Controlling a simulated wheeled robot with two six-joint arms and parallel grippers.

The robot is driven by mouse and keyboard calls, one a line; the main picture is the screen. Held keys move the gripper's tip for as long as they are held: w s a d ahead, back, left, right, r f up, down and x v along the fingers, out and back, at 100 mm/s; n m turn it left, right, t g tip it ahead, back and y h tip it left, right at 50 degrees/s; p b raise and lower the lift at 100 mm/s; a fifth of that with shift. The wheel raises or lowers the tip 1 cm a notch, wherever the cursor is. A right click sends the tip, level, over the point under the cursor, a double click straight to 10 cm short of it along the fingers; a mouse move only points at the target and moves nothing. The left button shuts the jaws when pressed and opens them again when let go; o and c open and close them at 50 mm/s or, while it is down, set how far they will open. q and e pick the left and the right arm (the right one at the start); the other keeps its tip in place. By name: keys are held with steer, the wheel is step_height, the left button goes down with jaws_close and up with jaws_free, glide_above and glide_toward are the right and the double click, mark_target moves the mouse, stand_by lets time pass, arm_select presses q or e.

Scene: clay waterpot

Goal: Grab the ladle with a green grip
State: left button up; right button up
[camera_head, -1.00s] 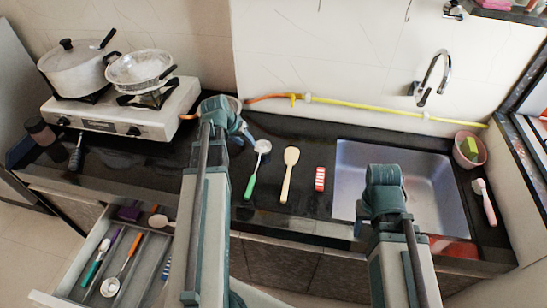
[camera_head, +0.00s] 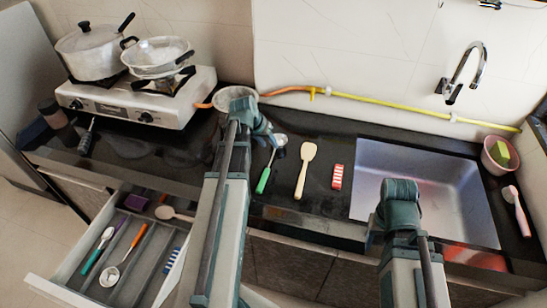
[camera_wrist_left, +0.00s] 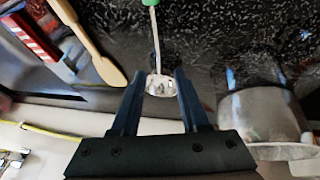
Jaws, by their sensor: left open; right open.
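The ladle with a green grip (camera_head: 264,180) lies on the dark counter, its metal bowl toward the wall. In the left wrist view its bowl (camera_wrist_left: 161,87) appears between my fingertips, and its green grip (camera_wrist_left: 150,2) is cut by the top edge. My left gripper (camera_wrist_left: 161,77) is open and empty. In the head view my left gripper (camera_head: 268,137) is beside the bowl and partly hidden by my arm; contact cannot be told. My right gripper (camera_head: 371,238) is near the sink's front left edge, mostly hidden by its arm.
A wooden spatula (camera_head: 305,172) and a red-and-white item (camera_head: 338,177) lie right of the ladle. A metal pot (camera_wrist_left: 262,118) stands near my left gripper. The sink (camera_head: 440,180) is at right. An open drawer (camera_head: 42,286) with utensils juts out at left.

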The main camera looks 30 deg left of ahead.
mark_target(270, 162)
arm_select(q)
steer(key=b+x, duration=0.4)
steer(key=shift+s+d+f, duration=0.1)
steer(key=shift+d+f, duration=0.05)
steer(key=shift+f, duration=0.2)
steer(key=shift+w+d+f+b, duration=0.1)
steer(key=shift+w+f+b, duration=0.15)
steer(key=shift+f+b, duration=0.15)
steer(key=shift+r, duration=0.15)
jaws_close()
stand_by(0.7)
